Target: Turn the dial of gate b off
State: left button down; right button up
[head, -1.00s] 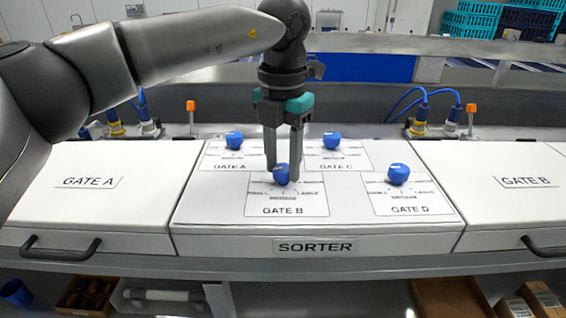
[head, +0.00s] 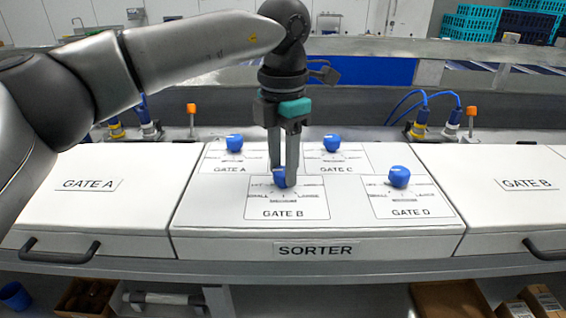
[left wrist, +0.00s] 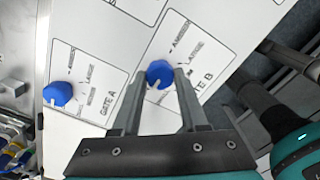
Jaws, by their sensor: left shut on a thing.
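The gate B dial (head: 279,177) is a blue knob on the white sorter panel, above the printed GATE B label (head: 283,212). My left gripper (head: 284,180) points down from above and is shut on this dial, with a finger on either side. In the left wrist view the dial (left wrist: 159,74) sits between the tips of my left gripper (left wrist: 158,80). A pale mark shows on its top there, but I cannot tell which printed setting it points to. My right gripper is in neither view.
Similar blue dials stand close by: gate A (head: 234,142), gate C (head: 332,142) and gate D (head: 399,176). White covers with black handles flank the panel, the left handle (head: 58,252) among them. Blue cables and orange-topped posts stand behind.

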aim_at(283, 171)
pick_arm(q)
jog(key=shift+r, duration=0.1)
jog(key=shift+c, duration=2.2)
grip_release()
notch_tip(283, 171, up, 15)
